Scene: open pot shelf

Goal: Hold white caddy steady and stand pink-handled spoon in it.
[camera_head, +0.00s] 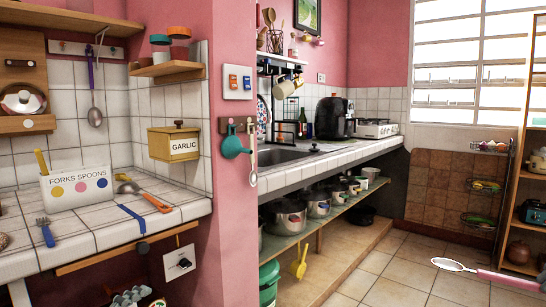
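The white caddy (91,191), marked FORKS SPOONS with coloured dots, stands upright on the white tiled counter at the left. A yellow-handled utensil (41,161) sticks up from its left end. The pink-handled spoon (456,265) is at the lower right, roughly level in the air, its pale oval head pointing left and its pink handle running to the right edge. A small grey part of my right gripper (541,280) shows at that edge on the handle; the rest is cut off. My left gripper is not in view. Nothing touches the caddy from outside that I can see.
A blue fork (45,232), an orange-handled utensil (146,197) and a blue utensil (132,217) lie on the counter around the caddy. A yellow GARLIC box (174,146) is on the wall at right. A pink wall corner (233,200) stands between caddy and spoon.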

